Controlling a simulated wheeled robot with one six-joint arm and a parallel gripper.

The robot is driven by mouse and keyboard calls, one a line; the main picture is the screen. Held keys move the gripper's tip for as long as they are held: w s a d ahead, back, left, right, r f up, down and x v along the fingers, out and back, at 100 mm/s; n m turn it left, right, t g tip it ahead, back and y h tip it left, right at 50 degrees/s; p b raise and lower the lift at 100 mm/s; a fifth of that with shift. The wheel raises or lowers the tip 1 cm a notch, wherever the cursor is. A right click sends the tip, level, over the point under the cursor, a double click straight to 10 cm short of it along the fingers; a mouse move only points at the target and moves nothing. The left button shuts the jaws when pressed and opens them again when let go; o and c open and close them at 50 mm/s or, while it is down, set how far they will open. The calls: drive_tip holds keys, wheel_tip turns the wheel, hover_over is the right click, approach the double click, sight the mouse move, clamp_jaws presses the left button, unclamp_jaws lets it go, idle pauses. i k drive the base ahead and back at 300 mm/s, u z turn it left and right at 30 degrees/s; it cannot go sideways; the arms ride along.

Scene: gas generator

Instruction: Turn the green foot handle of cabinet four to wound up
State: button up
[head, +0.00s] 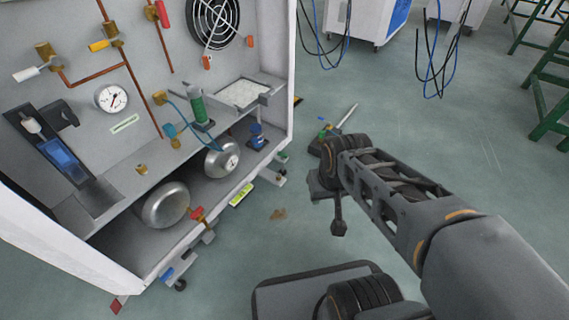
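The cabinet (150,75) stands open at the left in the head view. A small green part (283,156), which looks like the green foot handle, sits low at the cabinet's right front corner. No cabinet number is readable. My arm reaches in from the lower right, and its dark end with my gripper (322,186) is just right of that corner, apart from the green part. The fingers are dark and seen from behind, so their opening is unclear. Nothing held can be made out.
A blue foot part (168,273) and a red one (116,305) are along the cabinet's lower front. A red-handled valve (198,215) is by the tanks. A pale rod (347,118) shows beyond my wrist. Other cabinets (360,18) and green stools (548,85) stand behind. Floor at right is clear.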

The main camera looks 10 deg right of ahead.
sight(283, 155)
drive_tip(key=z, duration=0.35)
drive_tip(key=i, duration=1.45)
drive_tip(key=u, duration=0.65)
